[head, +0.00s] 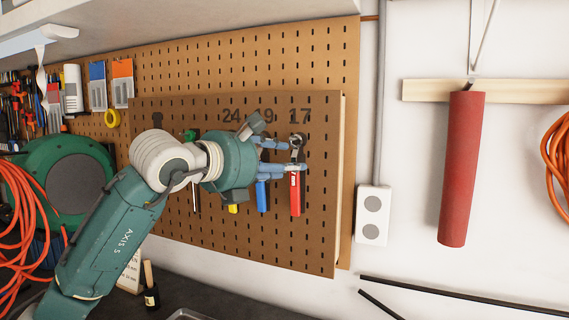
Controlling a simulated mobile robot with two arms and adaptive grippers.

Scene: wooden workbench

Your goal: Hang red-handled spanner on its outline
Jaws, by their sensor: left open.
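The red-handled spanner (295,196) is upright on the brown pegboard panel, under the number 17. Its metal head is at the top and its red handle points down. My left gripper (294,156) is at the spanner's upper part, with its blue-grey fingers open beside the metal neck, just above the red handle. I cannot tell whether the fingers touch it. The outline behind the spanner is hidden. My right gripper is not in view.
A blue-handled tool (262,196) hangs close to the left, under 19, partly behind my gripper. A yellow-ended tool (232,208) is further left, mostly hidden. A white socket box (373,215) and a red cylinder (462,170) are on the wall to the right. A small bottle (151,291) stands below.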

